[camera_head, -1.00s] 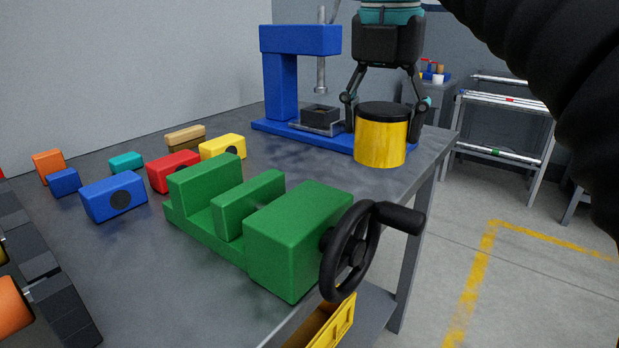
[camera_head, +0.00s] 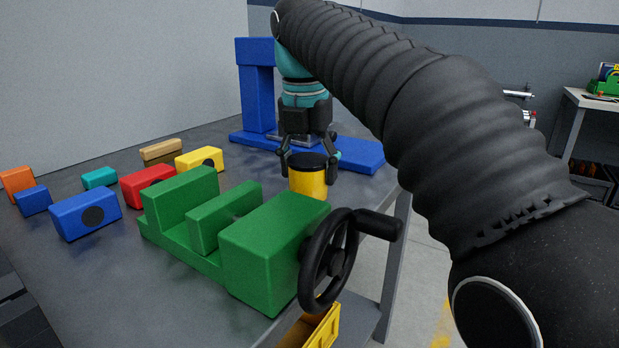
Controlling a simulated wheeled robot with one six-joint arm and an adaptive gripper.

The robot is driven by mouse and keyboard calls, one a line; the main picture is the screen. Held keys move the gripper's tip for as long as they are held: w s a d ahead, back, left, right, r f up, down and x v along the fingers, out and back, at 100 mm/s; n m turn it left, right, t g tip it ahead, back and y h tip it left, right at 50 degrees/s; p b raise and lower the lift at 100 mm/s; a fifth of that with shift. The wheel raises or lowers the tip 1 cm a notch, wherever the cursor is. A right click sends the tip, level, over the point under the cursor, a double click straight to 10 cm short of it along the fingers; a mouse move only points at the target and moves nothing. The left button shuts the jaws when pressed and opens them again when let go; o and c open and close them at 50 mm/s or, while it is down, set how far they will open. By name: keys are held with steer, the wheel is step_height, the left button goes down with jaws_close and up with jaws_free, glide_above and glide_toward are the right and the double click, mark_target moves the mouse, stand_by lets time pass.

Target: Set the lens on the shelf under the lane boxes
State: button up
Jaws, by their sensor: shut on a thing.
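My gripper (camera_head: 308,168) points down over the bench and is shut on a yellow can (camera_head: 312,183) with a black lid. The fingers grip the can at its sides near the top. The can is upright, behind the green vise, which hides its lower edge. I cannot tell whether it touches the bench. I cannot make out a lens or lane boxes as such. Part of a lower shelf (camera_head: 353,314) shows under the bench top.
The green vise (camera_head: 268,250) with its black handwheel (camera_head: 329,260) fills the near bench edge. A blue press (camera_head: 256,95) stands behind my gripper. Several coloured blocks, among them a blue one (camera_head: 85,214), lie left. A yellow bin (camera_head: 322,328) sits below. My arm covers the right side.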

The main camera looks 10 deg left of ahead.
mark_target(309, 159)
steer(key=shift+f, duration=0.7)
steer(key=shift+f, duration=0.15)
steer(key=o, duration=1.1)
steer(key=shift+o, duration=0.2)
steer(key=shift+s+a+r+p, duration=0.1)
steer(key=shift+s+r+p, duration=0.1)
steer(key=shift+r, duration=1.1)
steer(key=shift+s+d+r+p, duration=0.1)
steer(key=shift+r+p, duration=0.05)
steer(key=shift+r, duration=1.15)
steer(key=shift+s+a+r+p, duration=0.1)
steer(key=shift+s+r+p, duration=0.1)
steer(key=shift+r, duration=1.1)
